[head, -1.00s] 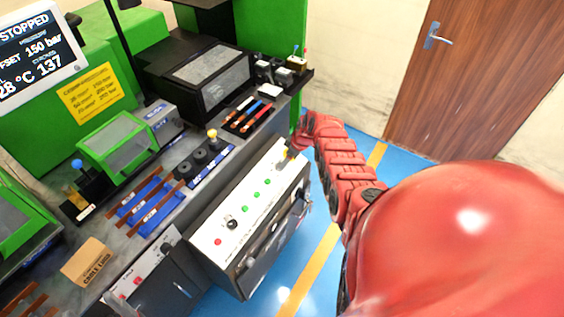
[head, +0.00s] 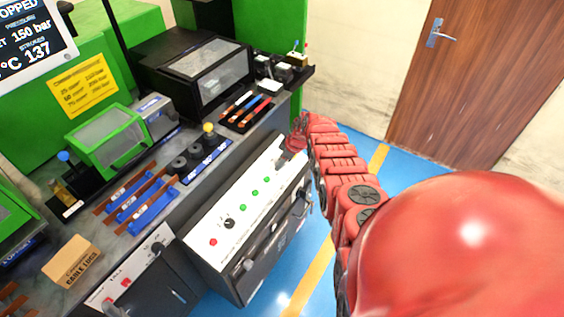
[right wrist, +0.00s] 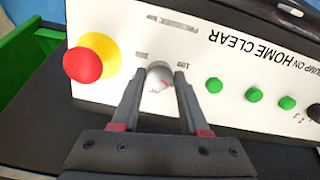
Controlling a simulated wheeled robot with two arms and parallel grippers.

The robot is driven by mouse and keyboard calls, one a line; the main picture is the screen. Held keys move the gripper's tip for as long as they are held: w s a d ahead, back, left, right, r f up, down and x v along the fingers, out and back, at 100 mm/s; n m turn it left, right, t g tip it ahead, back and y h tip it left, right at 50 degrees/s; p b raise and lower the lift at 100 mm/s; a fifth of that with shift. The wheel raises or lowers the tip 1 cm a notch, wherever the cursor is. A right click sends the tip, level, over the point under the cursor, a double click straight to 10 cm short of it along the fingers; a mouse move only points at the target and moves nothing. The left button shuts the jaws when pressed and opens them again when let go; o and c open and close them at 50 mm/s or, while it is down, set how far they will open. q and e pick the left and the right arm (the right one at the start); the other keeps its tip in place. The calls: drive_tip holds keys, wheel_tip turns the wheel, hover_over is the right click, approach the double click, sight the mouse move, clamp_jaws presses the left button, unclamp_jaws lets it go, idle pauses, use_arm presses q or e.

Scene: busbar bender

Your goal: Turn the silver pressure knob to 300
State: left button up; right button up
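The silver pressure knob (right wrist: 159,79) sits on the white control panel in the right wrist view, with a red mark on its face. The printed scale around it appears upside down, with 100 at its right and higher figures at its left. My right gripper (right wrist: 160,72) has one finger on each side of the knob. The fingertips lie close to its edges; I cannot tell whether they press on it. In the head view my right gripper (head: 287,147) is at the far end of the panel (head: 222,206), and the knob cannot be made out. My left gripper is out of view.
A red stop button (right wrist: 83,65) on a yellow base sits left of the knob. Several green buttons (right wrist: 255,95) lie to its right. A workbench with busbars (head: 140,203) and a green machine stand left of the panel. Blue floor is clear at right.

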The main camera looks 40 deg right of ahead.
clamp_jaws()
drive_tip(key=shift+f, duration=0.1)
